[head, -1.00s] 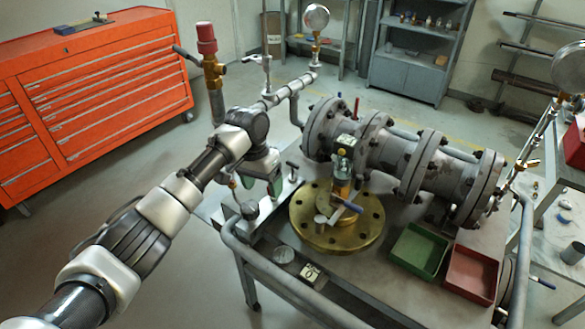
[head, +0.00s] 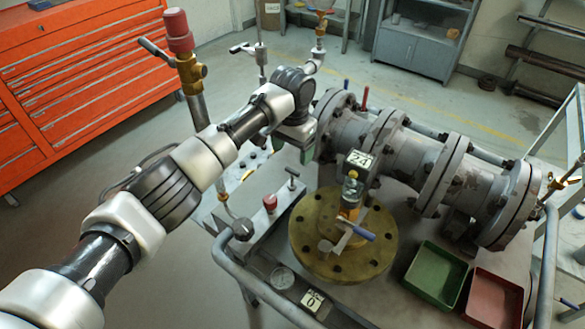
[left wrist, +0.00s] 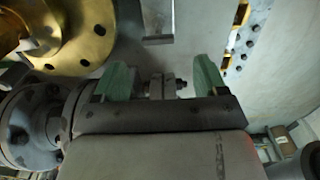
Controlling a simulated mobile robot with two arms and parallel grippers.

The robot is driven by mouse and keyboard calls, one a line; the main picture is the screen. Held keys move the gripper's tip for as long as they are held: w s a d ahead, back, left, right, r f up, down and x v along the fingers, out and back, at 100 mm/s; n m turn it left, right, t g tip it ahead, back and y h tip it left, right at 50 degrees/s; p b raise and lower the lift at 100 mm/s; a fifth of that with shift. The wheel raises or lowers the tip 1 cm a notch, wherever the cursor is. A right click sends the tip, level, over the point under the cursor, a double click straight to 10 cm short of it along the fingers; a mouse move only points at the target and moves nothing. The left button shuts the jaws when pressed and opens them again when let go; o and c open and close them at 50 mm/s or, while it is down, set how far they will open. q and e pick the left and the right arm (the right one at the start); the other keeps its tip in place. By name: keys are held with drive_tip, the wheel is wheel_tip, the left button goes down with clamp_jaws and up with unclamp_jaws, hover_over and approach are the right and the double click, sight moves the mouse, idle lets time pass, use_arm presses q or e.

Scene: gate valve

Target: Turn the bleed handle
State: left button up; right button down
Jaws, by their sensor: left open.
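My left gripper (head: 306,148), with green fingers, is beside the left end of the grey flanged pipe in the head view. Its green fingers (left wrist: 162,80) stand apart in the left wrist view. A grey fitting (left wrist: 165,87) shows in the gap between them; I cannot tell whether it is touched. A small T-handle (head: 292,173) stands on the bench plate below the gripper. A blue-tipped lever (head: 358,231) sits on the valve above the brass flange (head: 310,255). Another T-shaped handle (head: 242,48) is on the pipe behind. Which one is the bleed handle is not clear.
The grey flanged pipe (head: 400,155) fills the bench's back. Green (head: 437,275) and red (head: 492,300) trays lie at front right. A bench rail (head: 255,285) runs along the front.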

sight(293, 170)
use_arm(q)
drive_tip(key=f, duration=0.5)
drive_tip(key=shift+s, duration=0.35)
wheel_tip(293, 170, down, 3)
drive_tip(key=shift+w+f, duration=0.15)
drive_tip(key=shift+f, duration=0.25)
use_arm(e)
drive_tip(key=shift+s+r, duration=0.1)
drive_tip(key=shift+s, duration=0.25)
use_arm(q)
drive_tip(key=shift+c, duration=0.4)
use_arm(e)
drive_tip(key=shift+s, duration=0.1)
use_arm(q)
drive_tip(key=c, duration=0.8)
drive_tip(key=shift+c, duration=0.2)
use_arm(e)
drive_tip(key=shift+s, duration=0.25)
